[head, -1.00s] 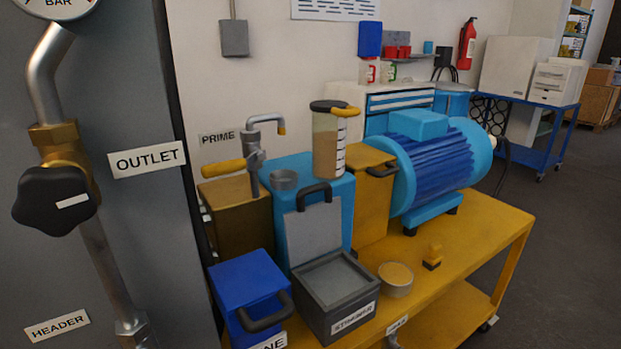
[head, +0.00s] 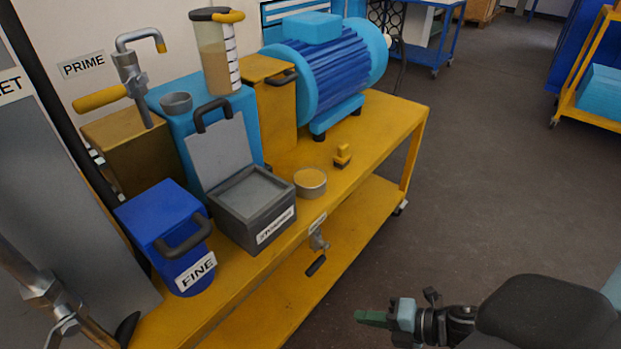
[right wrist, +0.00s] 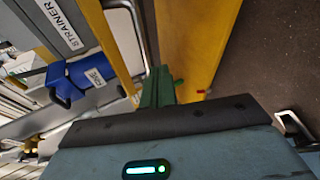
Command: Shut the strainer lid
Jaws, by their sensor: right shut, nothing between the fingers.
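The strainer is a grey box (head: 238,226) with a white label, on the yellow bench in the head view. Its lid (head: 220,152) stands open, upright at the back, with a dark handle (head: 212,113) on its top edge. My right gripper (head: 362,318) is at the lower right of the head view, well away from the strainer and in front of the bench. Its green fingers are shut and empty; they also show in the right wrist view (right wrist: 158,88). The strainer's label side (right wrist: 62,28) shows at the upper left there. My left gripper is out of view.
A blue FINE box (head: 165,225) stands left of the strainer, and a round tin (head: 311,182) stands right of it. A blue housing (head: 160,98) is behind the lid. A small valve (head: 318,242) hangs at the bench's front edge. Open floor (head: 480,200) lies to the right.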

